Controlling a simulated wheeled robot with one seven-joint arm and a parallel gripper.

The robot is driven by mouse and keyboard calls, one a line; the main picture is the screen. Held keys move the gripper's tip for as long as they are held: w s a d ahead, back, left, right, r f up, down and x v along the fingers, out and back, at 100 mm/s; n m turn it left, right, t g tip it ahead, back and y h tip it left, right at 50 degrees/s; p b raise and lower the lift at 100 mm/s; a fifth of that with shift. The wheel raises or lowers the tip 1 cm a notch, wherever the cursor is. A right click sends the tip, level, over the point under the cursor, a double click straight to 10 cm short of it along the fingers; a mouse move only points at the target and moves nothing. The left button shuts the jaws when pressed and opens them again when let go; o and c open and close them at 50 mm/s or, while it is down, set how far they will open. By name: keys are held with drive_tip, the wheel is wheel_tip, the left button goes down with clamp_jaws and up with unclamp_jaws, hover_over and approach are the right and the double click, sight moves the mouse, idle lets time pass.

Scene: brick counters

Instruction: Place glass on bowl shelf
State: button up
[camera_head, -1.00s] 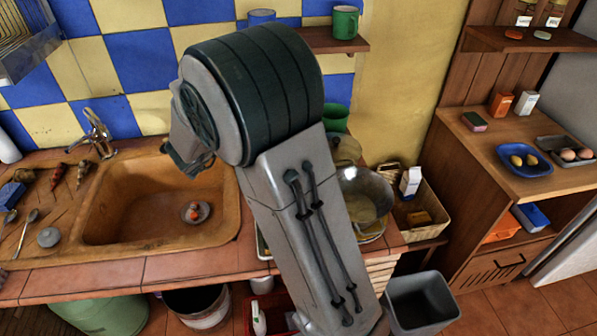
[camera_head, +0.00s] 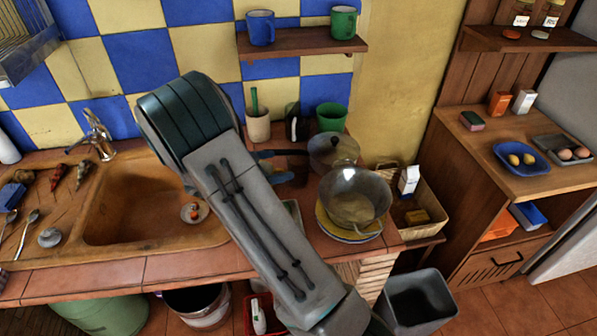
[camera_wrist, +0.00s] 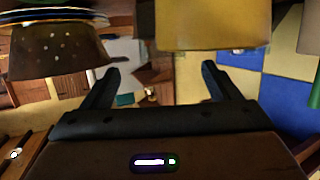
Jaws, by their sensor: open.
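A green, handleless cup (camera_head: 331,117), the likeliest glass, stands upright by the tiled wall at the back of the counter. The blue bowl (camera_head: 509,168) with two yellow fruits sits on the right-hand wooden cabinet top (camera_head: 472,148); I cannot tell if this is the bowl shelf. My gripper (camera_wrist: 160,84) is open and empty, its fingers wide apart. In the head view it is mostly hidden behind my arm, above the counter right of the sink.
A wall shelf (camera_head: 300,46) holds a blue mug (camera_head: 261,28) and a green mug (camera_head: 343,22). A basket (camera_head: 423,226) and grey bin (camera_head: 417,300) are right.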

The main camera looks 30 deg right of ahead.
sight(289, 162)
drive_tip(key=x, duration=0.3)
drive_tip(key=p+x, duration=0.1)
drive_tip(key=x, duration=0.2)
drive_tip(key=shift+w+d+f, duration=0.1)
drive_tip(key=shift+w+d, duration=0.15)
drive_tip(key=shift+d, duration=0.05)
drive_tip(key=c, duration=1.6)
